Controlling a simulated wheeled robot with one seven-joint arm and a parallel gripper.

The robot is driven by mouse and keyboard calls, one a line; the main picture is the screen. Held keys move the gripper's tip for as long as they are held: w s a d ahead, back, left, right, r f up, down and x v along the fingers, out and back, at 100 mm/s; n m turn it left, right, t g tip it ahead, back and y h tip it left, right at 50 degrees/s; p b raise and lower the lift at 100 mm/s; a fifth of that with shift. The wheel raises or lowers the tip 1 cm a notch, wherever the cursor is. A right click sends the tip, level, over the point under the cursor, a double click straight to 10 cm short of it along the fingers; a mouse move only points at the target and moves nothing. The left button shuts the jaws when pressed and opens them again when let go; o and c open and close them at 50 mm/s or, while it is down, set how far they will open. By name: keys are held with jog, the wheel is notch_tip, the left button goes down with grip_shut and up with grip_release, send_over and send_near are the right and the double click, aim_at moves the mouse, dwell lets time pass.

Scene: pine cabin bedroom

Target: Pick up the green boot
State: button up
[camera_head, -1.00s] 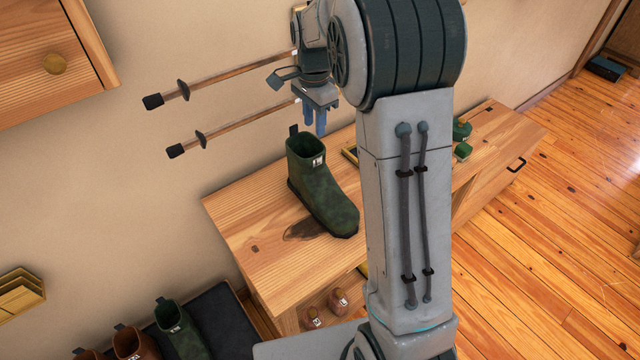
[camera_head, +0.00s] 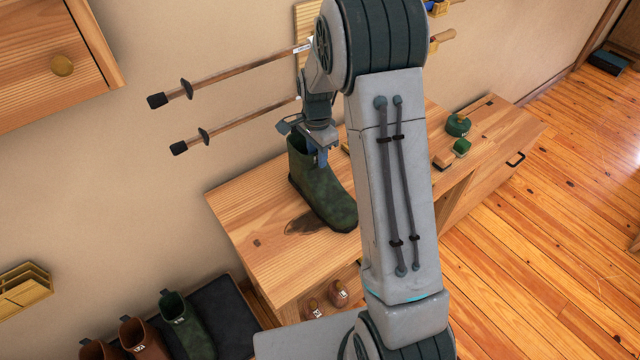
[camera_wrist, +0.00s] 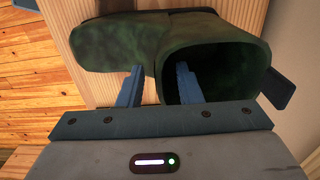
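A dark green boot (camera_head: 322,190) stands upright on the wooden bench top, its toe pointing to the lower right in the head view. My gripper (camera_head: 322,158) is at the boot's top opening, pointing down. In the wrist view the boot (camera_wrist: 110,45) lies under my gripper (camera_wrist: 158,82). The blue fingers are apart: one is over the boot opening, the other is outside the shaft on the toe side. The boot's rim is between them, and a gap shows beside it. Whether the fingers touch the boot cannot be seen.
Another green boot (camera_head: 186,325) and brown boots (camera_head: 143,338) stand on a dark mat at lower left. Two poles (camera_head: 235,75) stick out along the wall behind my gripper. Green items (camera_head: 458,125) and a brush-like block (camera_head: 442,160) lie further right on the bench.

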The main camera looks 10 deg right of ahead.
grip_shut()
jog(key=shift+w+r, duration=0.1)
dwell(1.2)
